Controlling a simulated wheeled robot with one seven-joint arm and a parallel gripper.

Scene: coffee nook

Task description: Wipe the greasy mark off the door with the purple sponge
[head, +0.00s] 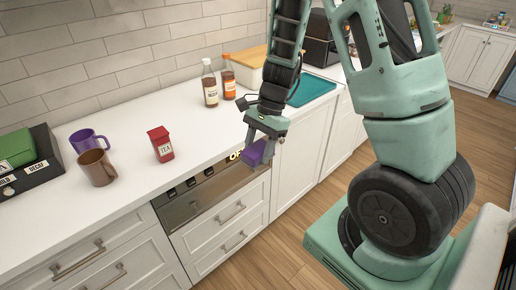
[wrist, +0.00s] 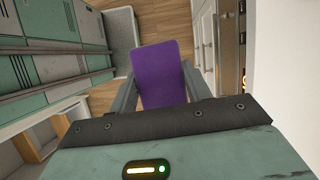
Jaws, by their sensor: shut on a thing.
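The purple sponge (head: 254,154) is held between the fingers of my gripper (head: 259,148), in front of the counter's front edge, near the right end of the steel control panel. In the wrist view the sponge (wrist: 162,72) sticks out between the two fingers, which are shut on it. I cannot tell whether the sponge touches anything in front. A white cabinet door (head: 302,150) is right of the gripper, under the counter. No greasy mark can be made out on it, and my arm and gripper cover part of that area.
The white counter (head: 120,195) carries a purple mug (head: 88,141), a brown mug (head: 97,168), a red tea tin (head: 160,144), two bottles (head: 210,84) and a teal mat (head: 312,88). The steel panel (head: 205,192) has knobs and a lit display. Wooden floor (head: 255,268) lies in front.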

